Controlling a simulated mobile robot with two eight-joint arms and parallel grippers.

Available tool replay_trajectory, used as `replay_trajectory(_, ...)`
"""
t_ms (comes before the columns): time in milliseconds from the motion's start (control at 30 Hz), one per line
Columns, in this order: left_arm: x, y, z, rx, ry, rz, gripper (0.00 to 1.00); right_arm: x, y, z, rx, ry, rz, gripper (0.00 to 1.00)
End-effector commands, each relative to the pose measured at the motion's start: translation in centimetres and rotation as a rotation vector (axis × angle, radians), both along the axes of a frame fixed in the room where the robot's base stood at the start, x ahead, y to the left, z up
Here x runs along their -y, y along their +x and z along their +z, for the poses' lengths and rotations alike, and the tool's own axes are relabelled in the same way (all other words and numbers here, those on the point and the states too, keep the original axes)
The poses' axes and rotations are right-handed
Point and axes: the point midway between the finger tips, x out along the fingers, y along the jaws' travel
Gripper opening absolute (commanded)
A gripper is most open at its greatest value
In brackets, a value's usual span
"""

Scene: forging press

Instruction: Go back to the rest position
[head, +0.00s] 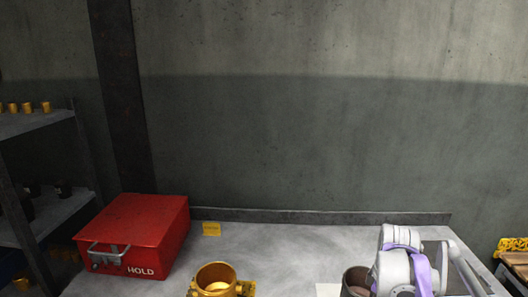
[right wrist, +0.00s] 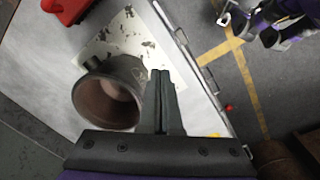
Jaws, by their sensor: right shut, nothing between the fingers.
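My right gripper (right wrist: 161,75) is shut and empty in the right wrist view. Its two dark fingers lie together just right of a dark brown hollow metal part (right wrist: 108,94) with a wide open mouth. I cannot tell whether the fingers touch it. The part's rim also shows in the head view (head: 355,281), at the bottom, partly hidden by my white and purple right arm. My right fingertips do not show in the head view. My left gripper is in neither view.
A red box marked HOLD (head: 140,237) stands on the grey table (head: 285,245) at left. A brass cup (head: 216,276) stands front centre. A white spotted sheet (right wrist: 128,40) lies beside the brown part. A shelf (head: 40,122) with small cups stands far left. The table's back middle is clear.

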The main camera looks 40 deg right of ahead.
Motion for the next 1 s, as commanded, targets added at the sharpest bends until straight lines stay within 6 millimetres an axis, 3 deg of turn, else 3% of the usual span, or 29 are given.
replay_trajectory(167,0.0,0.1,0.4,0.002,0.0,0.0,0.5,-7.0,4.2,-1.7,0.058,-0.041,-0.013,0.0)
replay_trajectory(300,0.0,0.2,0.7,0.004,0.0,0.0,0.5,-14.1,6.7,-3.4,0.144,-0.059,-0.039,0.0)
replay_trajectory(433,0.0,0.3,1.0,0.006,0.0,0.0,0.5,-20.7,7.6,-5.0,0.241,-0.045,-0.066,0.0)
replay_trajectory(600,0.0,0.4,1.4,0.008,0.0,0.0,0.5,-28.0,7.2,-6.9,0.359,0.017,-0.1,0.0)
replay_trajectory(800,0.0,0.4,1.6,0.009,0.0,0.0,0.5,-32.5,6.3,-8.2,0.436,0.09,-0.133,0.0)
replay_trajectory(1000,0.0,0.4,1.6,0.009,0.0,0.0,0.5,-33.2,6.1,-8.5,0.447,0.104,-0.14,0.0)
